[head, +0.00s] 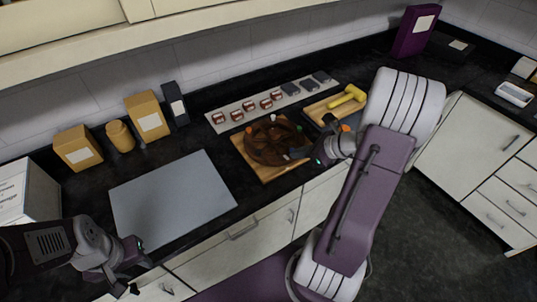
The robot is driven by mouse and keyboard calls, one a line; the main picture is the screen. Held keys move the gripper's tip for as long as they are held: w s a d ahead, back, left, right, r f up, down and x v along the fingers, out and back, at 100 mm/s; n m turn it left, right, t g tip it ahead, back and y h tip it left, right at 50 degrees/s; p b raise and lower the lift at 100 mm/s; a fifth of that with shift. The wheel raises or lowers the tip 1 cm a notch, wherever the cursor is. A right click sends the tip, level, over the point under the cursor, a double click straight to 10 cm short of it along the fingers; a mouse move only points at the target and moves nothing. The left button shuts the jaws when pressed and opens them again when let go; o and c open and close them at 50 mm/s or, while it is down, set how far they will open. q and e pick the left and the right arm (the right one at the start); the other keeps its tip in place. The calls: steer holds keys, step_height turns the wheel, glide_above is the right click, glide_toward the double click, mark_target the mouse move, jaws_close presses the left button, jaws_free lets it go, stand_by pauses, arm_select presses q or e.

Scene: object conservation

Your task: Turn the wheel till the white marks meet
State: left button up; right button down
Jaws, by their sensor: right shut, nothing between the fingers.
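A dark brown wheel (262,152) lies on a square wooden board (243,153) on the black counter. My left gripper (138,279) is away from the wheel, low at the left, over the counter's front edge. Its fingers look spread, with nothing between them.
A grey mat (172,196) lies left of the board. A pale strip (228,118) with several red-brown and dark pieces runs behind it. A yellow mallet-like tool (346,97) lies on another board at the right. Boxes and a jar (120,136) stand at the back left.

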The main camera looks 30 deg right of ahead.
mark_target(260, 151)
steer(key=b+x, duration=0.1)
steer(key=x, duration=0.9)
steer(key=shift+s, duration=0.1)
steer(key=w+a, duration=0.1)
steer(key=w+p, duration=0.1)
steer(key=w, duration=0.1)
steer(key=shift+w+a, duration=0.1)
steer(key=shift+a, duration=0.25)
steer(key=shift+w+a, duration=0.15)
steer(key=shift+w, duration=0.1)
steer(key=shift+w+a+f+b, duration=0.1)
steer(key=shift+w+a+b, duration=0.25)
steer(key=shift+w, duration=0.15)
steer(key=shift+w+a, duration=0.15)
steer(key=shift+w, duration=0.1)
